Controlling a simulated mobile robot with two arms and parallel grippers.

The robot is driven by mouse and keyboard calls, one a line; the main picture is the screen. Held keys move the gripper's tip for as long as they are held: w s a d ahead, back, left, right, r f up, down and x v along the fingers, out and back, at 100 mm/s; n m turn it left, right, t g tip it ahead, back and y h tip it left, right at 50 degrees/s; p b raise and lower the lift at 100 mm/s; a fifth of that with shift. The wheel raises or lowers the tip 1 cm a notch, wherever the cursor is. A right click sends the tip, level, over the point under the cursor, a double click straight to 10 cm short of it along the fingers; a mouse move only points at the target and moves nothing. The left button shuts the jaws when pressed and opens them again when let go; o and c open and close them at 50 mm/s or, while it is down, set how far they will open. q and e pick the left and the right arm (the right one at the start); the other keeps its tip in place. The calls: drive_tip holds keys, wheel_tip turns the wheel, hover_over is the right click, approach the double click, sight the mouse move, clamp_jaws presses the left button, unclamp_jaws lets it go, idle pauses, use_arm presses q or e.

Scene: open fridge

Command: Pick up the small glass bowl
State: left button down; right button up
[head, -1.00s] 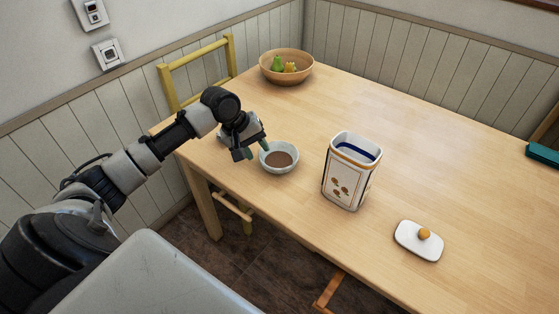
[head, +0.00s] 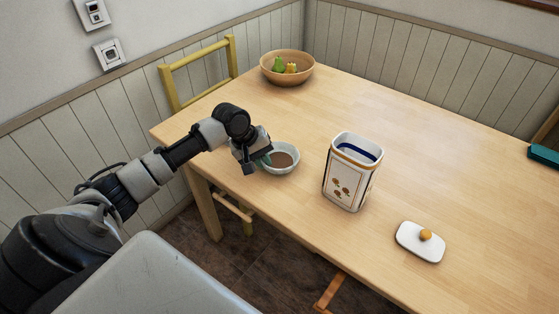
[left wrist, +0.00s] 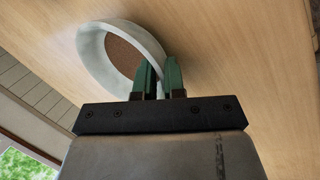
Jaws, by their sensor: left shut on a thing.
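The small bowl (head: 291,170) is pale with a brown content and is upright at the table's near left edge. It also shows in the left wrist view (left wrist: 91,60). My left gripper (head: 264,159) is at the bowl's left side in the head view. In the left wrist view its green fingers (left wrist: 159,74) are shut on the bowl's wall, one inside the rim and one outside. I cannot tell whether the bowl is off the table. My right gripper is not in view.
A tall white canister (head: 346,182) stands open to the right of the bowl on the wooden table (head: 420,130). Its white lid (head: 415,243) with an orange knob lies farther right. A wooden fruit bowl (head: 285,72) is at the back, with a yellow chair (head: 199,72) beside the table.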

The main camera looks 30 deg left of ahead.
use_arm(q)
drive_tip(key=shift+r, duration=0.1)
drive_tip(key=shift+r, duration=0.6)
wheel_tip(320, 180, up, 3)
drive_tip(key=shift+w+f, duration=0.1)
drive_tip(key=shift+f, duration=0.05)
drive_tip(key=w+d+r, duration=0.7)
drive_tip(key=d, duration=0.1)
drive_tip(key=shift+w+d+p, duration=0.3)
drive_tip(key=shift+d+p, duration=0.05)
drive_tip(key=shift+p, duration=0.05)
